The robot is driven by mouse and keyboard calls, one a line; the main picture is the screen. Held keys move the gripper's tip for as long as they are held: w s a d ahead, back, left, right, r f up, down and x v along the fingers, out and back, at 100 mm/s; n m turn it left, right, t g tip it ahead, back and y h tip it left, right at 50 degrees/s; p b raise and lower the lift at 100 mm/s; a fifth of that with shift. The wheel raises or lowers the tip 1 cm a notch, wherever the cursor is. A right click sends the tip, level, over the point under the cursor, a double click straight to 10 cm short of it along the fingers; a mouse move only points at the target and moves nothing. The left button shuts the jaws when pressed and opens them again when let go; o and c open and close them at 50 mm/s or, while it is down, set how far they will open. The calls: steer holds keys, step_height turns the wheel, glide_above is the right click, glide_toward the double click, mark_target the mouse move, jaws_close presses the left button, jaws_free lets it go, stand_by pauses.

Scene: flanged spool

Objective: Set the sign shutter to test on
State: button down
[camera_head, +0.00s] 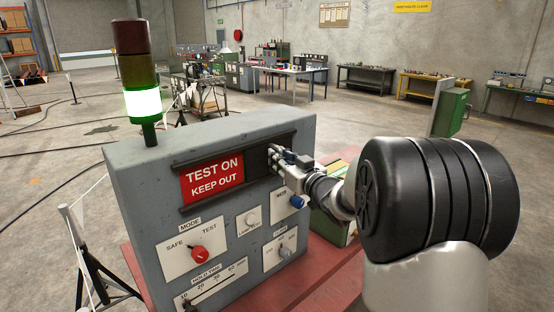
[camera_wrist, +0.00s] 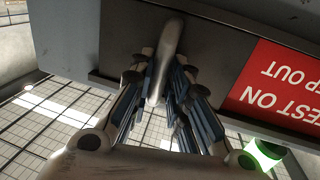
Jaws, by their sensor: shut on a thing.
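The sign window on the grey control cabinet (camera_head: 135,200) shows a red "TEST ON KEEP OUT" sign (camera_head: 212,180) between dark rails. The dark sign shutter (camera_head: 257,161) is at the right end of the rails, beside the red sign. My gripper (camera_head: 278,158) is at the shutter, right of the sign. In the wrist view its fingers (camera_wrist: 163,78) are shut on the pale shutter handle (camera_wrist: 171,45), one on each side. The red sign also shows upside down at the right of that view (camera_wrist: 278,88). My fingers hide part of the shutter in the head view.
Below the sign are a red mode knob (camera_head: 199,253), a pale button (camera_head: 251,219), a blue knob (camera_head: 297,202), a small dial (camera_head: 285,253) and a hold-time slider (camera_head: 190,304). A stack light (camera_head: 143,101), lit green, stands on the cabinet's left top.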

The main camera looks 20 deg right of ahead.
steer(key=shift+d+r, duration=0.1)
steer(key=shift+d, duration=0.25)
steer(key=c, duration=1.6)
jaws_free()
steer(key=shift+d, duration=0.2)
steer(key=shift+w, duration=0.1)
steer(key=shift+a, duration=0.15)
steer(key=s+d, duration=0.1)
steer(key=s, duration=1.1)
steer(key=shift+d, duration=0.2)
